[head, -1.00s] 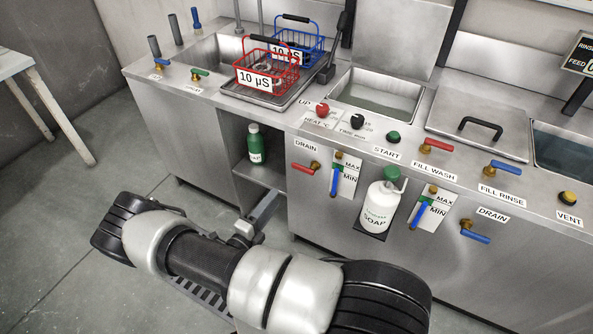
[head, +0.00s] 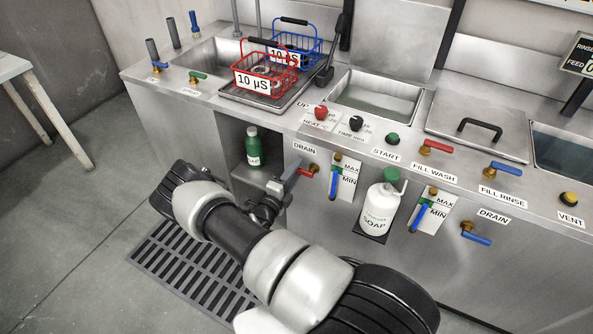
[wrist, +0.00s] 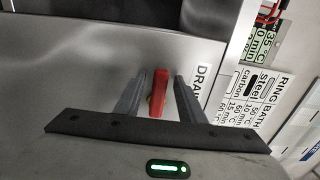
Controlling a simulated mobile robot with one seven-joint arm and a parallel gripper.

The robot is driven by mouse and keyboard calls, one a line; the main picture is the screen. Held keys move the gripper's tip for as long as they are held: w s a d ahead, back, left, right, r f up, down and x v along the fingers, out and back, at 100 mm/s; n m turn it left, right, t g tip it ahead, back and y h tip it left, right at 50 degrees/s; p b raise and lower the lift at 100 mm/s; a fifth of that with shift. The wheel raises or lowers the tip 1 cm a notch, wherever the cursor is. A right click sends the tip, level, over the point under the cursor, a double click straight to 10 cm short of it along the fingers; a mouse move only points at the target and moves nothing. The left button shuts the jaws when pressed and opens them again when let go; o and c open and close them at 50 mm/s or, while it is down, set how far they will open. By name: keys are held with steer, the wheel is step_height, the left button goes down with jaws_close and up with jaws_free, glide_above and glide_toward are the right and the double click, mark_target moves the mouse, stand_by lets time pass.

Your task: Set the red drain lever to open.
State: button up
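The red drain lever (head: 306,173) sits on the front panel under the left DRAIN label, on a brass valve. Its handle extends to the left of the valve, and my gripper hides part of it in the head view. My gripper (head: 295,168) is at the lever. In the wrist view the red drain lever (wrist: 158,93) stands between the two fingers of my gripper (wrist: 159,77), with a small gap on each side. The fingers are apart and do not appear to press on it.
A soap bottle (head: 380,204) and blue-handled MIN/MAX gauges (head: 334,181) are right of the lever. A second drain lever, blue (head: 476,238), is farther right. A green bottle (head: 253,148) stands in the open bay to the left. A floor grate (head: 185,264) lies below my arm.

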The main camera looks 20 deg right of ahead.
steer(key=shift+w+d, duration=0.25)
steer(key=shift+d, duration=0.1)
steer(key=shift+c, duration=0.4)
jaws_close()
